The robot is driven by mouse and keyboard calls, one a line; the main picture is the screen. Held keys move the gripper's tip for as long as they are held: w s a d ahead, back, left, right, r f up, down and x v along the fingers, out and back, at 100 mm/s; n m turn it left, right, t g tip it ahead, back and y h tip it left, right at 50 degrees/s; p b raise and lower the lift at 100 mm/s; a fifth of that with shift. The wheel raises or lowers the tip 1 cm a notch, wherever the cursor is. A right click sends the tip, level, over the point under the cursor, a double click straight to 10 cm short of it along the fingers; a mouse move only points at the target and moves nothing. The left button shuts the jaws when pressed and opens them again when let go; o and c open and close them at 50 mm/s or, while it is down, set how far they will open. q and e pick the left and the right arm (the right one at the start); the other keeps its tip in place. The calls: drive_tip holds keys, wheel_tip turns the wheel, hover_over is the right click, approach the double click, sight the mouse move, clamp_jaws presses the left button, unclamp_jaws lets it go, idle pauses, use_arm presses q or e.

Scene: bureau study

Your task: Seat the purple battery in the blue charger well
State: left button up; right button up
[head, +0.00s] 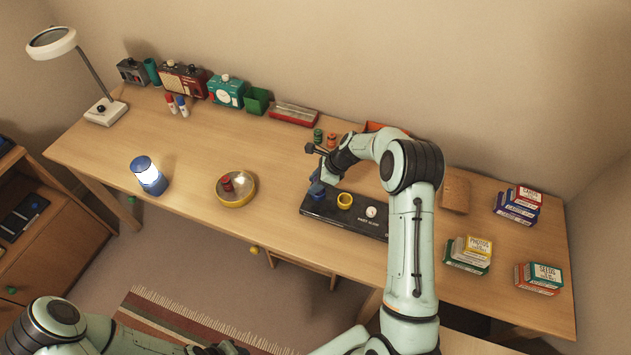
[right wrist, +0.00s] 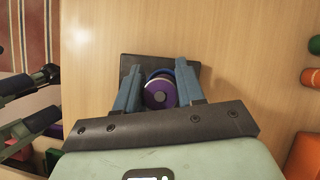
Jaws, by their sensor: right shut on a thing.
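The black charger (head: 320,208) lies on the desk with a blue well (head: 317,188) at its left end, a yellow well (head: 344,200) and a round dial. My right gripper (head: 322,174) is over the blue end. In the right wrist view, my right gripper (right wrist: 160,92) is shut on the purple battery (right wrist: 157,95), whose round end with a pale centre faces the camera. A blue rim (right wrist: 160,73) shows just behind the battery. I cannot tell how deep the battery sits. My left arm is at the lower left of the head view; its fingers are not clear.
A yellow dish (head: 238,203) with a red battery (head: 227,185) and a blue lantern (head: 148,180) stand left of the charger. Green (head: 318,136) and orange (head: 331,140) batteries stand behind it. Several boxes (head: 517,204) are at the right.

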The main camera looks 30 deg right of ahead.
drive_tip(key=shift+f, duration=0.5)
drive_tip(key=o, duration=0.8)
drive_tip(key=shift+o, duration=0.2)
drive_tip(key=shift+r, duration=0.1)
drive_tip(key=shift+v, duration=1.4)
drive_tip(key=v, duration=0.8)
